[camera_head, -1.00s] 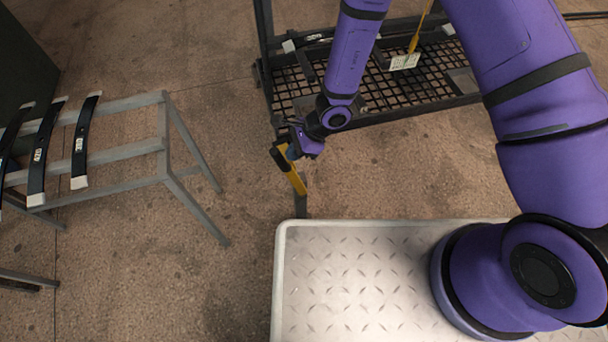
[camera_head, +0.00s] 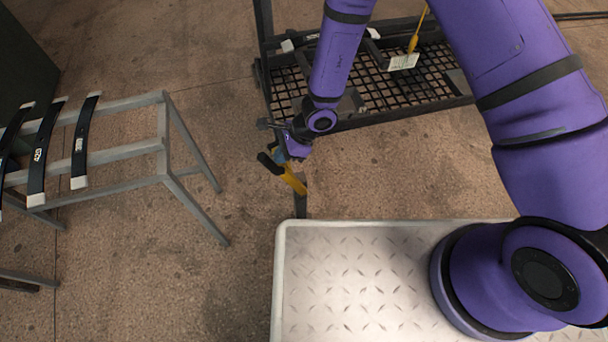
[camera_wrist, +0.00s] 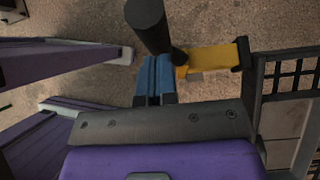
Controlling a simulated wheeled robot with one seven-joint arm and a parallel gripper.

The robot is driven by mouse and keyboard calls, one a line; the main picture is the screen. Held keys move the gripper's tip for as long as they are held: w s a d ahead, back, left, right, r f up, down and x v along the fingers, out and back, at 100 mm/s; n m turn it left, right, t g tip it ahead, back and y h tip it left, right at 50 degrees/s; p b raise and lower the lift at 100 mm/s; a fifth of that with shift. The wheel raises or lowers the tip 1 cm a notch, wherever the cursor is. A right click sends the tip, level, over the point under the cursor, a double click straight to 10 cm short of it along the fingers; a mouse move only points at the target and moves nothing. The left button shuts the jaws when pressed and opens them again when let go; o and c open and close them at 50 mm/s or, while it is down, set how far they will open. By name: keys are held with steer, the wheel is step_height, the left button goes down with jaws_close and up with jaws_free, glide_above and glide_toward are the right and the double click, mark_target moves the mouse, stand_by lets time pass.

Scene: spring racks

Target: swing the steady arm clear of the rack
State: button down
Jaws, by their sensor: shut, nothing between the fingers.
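The steady arm (camera_head: 293,181) is a short yellow bar with a black grip (camera_head: 268,163) at its far-left end. The wrist view shows the yellow bar (camera_wrist: 210,58) and the black grip (camera_wrist: 147,24). My gripper (camera_head: 283,152) is shut and empty, its blue fingers (camera_wrist: 154,78) right beside the grip; I cannot tell whether they touch it. The black mesh rack (camera_head: 400,84) stands behind, with a floor gap between it and the yellow bar. The rack also shows at the wrist view's right (camera_wrist: 259,95).
A grey trestle (camera_head: 163,145) with several black leaf springs (camera_head: 80,145) stands at left. A white tag (camera_head: 404,62) on a yellow piece hangs at the mesh rack. My platform (camera_head: 340,280) fills the front. Floor between trestle and steady arm is clear.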

steer(key=s+a, duration=0.4)
steer(key=a, duration=1.1)
steer(key=shift+s, duration=0.2)
stand_by(3.0)
steer(key=shift+d, duration=0.15)
steer(key=shift+w+d, duration=0.3)
steer(key=shift+d, duration=0.65)
steer(key=shift+w+d, duration=0.25)
steer(key=shift+d, duration=0.65)
steer(key=shift+w+d, duration=0.3)
steer(key=shift+d, duration=0.65)
